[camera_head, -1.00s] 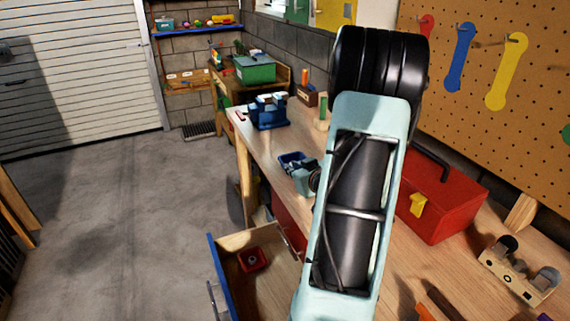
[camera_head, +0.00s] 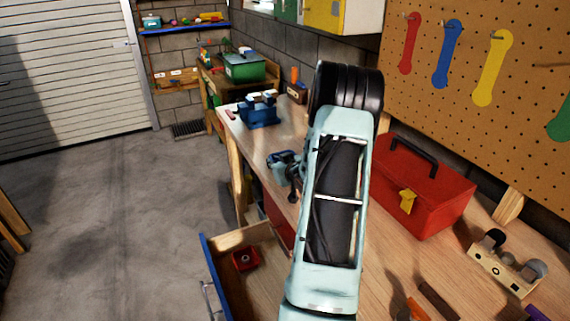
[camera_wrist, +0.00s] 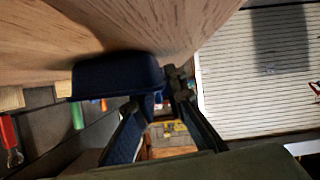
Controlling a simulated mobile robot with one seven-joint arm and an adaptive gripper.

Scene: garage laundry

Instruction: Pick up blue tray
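The blue tray (camera_head: 283,157) is near the left edge of the wooden workbench, partly covered by my gripper. In the wrist view the dark blue tray (camera_wrist: 112,78) is at the fingertips, close to the bench top. My gripper (camera_wrist: 153,92) has its two fingers apart, with one end of the tray at or between their tips. I cannot tell whether they press on it. In the head view my gripper (camera_head: 292,178) is beside the tray, largely hidden by my arm.
A red toolbox (camera_head: 425,190) stands right of my arm. A blue vise (camera_head: 259,113) is farther along the workbench (camera_head: 395,265). An open drawer (camera_head: 250,285) juts out below, holding a red item (camera_head: 245,260). The floor at left is clear.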

